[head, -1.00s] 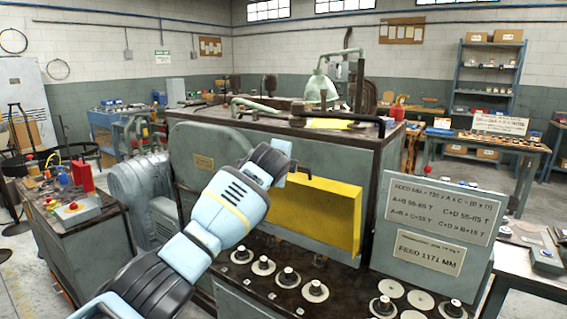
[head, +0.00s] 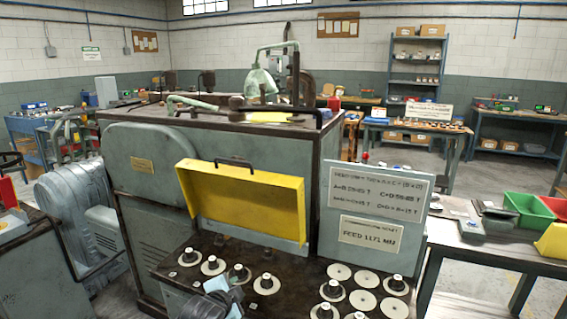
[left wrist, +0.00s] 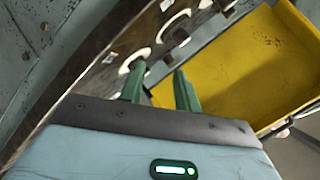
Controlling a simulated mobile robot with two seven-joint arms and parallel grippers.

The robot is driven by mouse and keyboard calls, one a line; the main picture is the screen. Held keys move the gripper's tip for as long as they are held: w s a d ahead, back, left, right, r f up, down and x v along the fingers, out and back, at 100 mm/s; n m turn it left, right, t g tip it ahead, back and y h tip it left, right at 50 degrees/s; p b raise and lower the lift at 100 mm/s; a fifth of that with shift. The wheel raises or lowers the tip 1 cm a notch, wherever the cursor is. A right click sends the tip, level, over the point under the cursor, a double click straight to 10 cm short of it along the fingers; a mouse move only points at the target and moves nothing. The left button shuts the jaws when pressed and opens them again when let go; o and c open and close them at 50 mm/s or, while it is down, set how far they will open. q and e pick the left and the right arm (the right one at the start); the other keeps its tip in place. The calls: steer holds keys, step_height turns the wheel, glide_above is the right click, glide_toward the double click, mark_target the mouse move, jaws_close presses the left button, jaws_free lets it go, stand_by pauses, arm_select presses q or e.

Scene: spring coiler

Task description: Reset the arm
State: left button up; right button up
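My left gripper (left wrist: 160,82) shows in the left wrist view with its two green fingers apart and nothing held between them. Beyond its fingertips is the dark deck with white round discs (left wrist: 134,60) and knobs. The open yellow cover (left wrist: 250,75) lies to the right of the fingers in that view. In the head view the yellow cover (head: 240,205) stands at the front of the green-grey machine (head: 240,140). A pale blue part of my left arm shows low at the front deck; its fingers are not clear there. My right gripper is not in view.
The front deck holds several black knobs on white discs (head: 266,284). A feed sign (head: 378,215) stands to their right. A side table at right carries a green bin (head: 528,208) and a grey device (head: 470,228). Open floor lies behind it.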

arm_select(q)
steer(key=s+f+n, duration=0.3)
steer(key=s+f, duration=0.6)
steer(key=s, duration=0.1)
steer(key=s+a+f+n, duration=0.2)
steer(key=s+f+n, duration=0.1)
steer(key=s, duration=0.8)
steer(key=s+a+f+n+g, duration=0.1)
steer(key=s+a+f+n, duration=0.1)
steer(key=s, duration=0.9)
steer(key=s+a+f+n+g, duration=0.1)
steer(key=s+a+f+n, duration=0.2)
steer(key=s, duration=0.8)
steer(key=shift+s+a+f+n+y, duration=0.25)
steer(key=shift+s+f+n+y, duration=0.05)
steer(key=shift+f, duration=0.25)
stand_by(3.1)
